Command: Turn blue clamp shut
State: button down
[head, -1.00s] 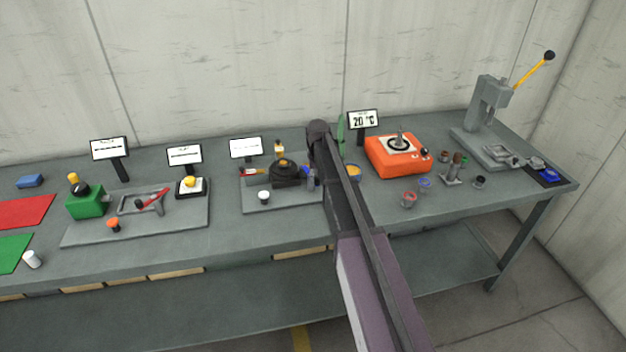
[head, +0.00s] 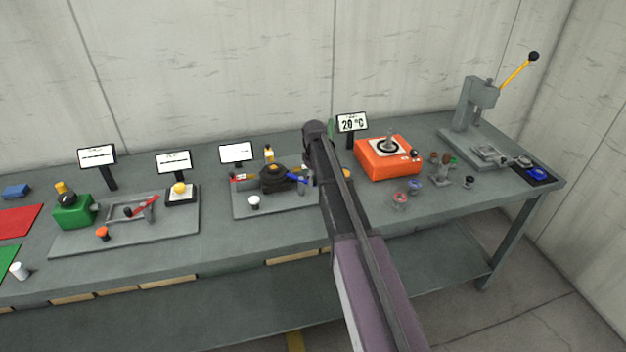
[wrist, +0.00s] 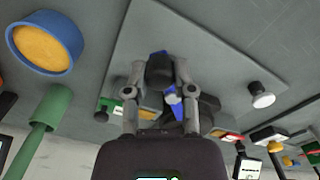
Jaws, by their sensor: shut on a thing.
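The blue clamp (head: 297,178) shows in the head view as a blue bar at the right side of a dark round fixture (head: 273,178) on a grey plate. In the wrist view the blue clamp (wrist: 173,108) runs between my fingers, partly hidden by dark parts. My gripper (wrist: 160,72) is shut on it, with one finger on each side. In the head view my arm hides most of the gripper and the clamp's right end.
A white-topped knob (head: 254,202) stands on the plate's front left. A screen (head: 235,153) stands behind the plate. An orange heater box (head: 387,158) is to the right. In the wrist view a blue-rimmed orange round thing (wrist: 45,42) and a green post (wrist: 45,125) are at left.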

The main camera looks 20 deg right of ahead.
jog(key=shift+c, duration=2.3)
grip_release()
jog(key=shift+a+m, duration=0.1)
jog(key=shift+m, duration=0.2)
